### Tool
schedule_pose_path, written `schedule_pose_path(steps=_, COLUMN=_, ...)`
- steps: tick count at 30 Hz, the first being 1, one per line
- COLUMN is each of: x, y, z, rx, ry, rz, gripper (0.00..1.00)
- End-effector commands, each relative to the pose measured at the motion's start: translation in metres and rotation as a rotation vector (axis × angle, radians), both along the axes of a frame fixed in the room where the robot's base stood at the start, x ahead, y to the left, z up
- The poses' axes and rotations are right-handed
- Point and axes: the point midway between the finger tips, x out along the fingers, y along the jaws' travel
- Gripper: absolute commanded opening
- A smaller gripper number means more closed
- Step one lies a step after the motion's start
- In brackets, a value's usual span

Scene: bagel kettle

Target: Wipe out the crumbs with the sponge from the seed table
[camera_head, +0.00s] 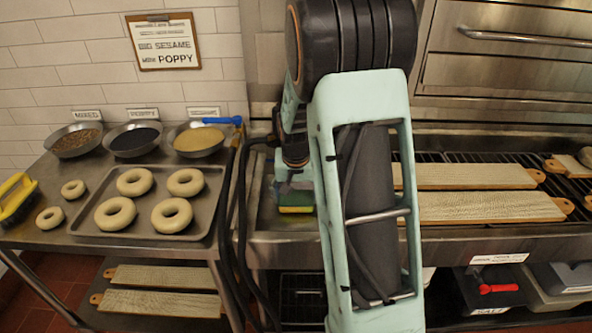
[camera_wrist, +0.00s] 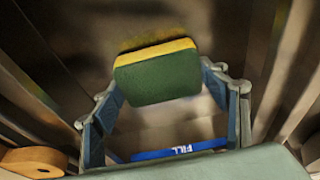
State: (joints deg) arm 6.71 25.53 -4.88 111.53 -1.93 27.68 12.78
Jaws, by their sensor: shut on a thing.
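My gripper (camera_head: 294,190) is at the steel counter in the middle, right of the seed table. In the wrist view my gripper (camera_wrist: 158,80) is shut on the sponge (camera_wrist: 158,75), which has a green body and a yellow layer. The sponge also shows low over the counter in the head view (camera_head: 295,209); I cannot tell whether it touches. The seed table (camera_head: 52,236) is the steel table at left, with bowls of mixed seeds (camera_head: 76,142), poppy (camera_head: 135,140) and sesame (camera_head: 195,140). I cannot make out crumbs on it.
A tray (camera_head: 206,226) with several bagels fills much of the seed table. Two small bagels and a yellow-handled brush (camera_head: 15,195) lie left of it. A blue handle (camera_head: 222,120) rests by the sesame bowl. Long boards (camera_head: 485,207) lie on the grate at right.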

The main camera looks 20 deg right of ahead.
Motion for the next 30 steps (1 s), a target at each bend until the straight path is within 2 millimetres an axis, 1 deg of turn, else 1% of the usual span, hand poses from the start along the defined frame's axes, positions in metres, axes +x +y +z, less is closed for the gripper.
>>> schedule_pose_path(steps=3, x=0.001, y=0.000, z=0.020, rx=0.000, ry=-0.001, rz=0.000, gripper=0.48)
schedule_pose_path(steps=21, x=0.005, y=-0.002, z=0.072, rx=0.001, ry=0.002, rz=0.003, gripper=0.48)
schedule_pose_path(steps=25, x=0.005, y=-0.002, z=0.077, rx=0.001, ry=0.002, rz=0.003, gripper=0.48)
schedule_pose_path(steps=30, x=0.006, y=-0.002, z=0.077, rx=0.001, ry=0.002, rz=0.003, gripper=0.48)
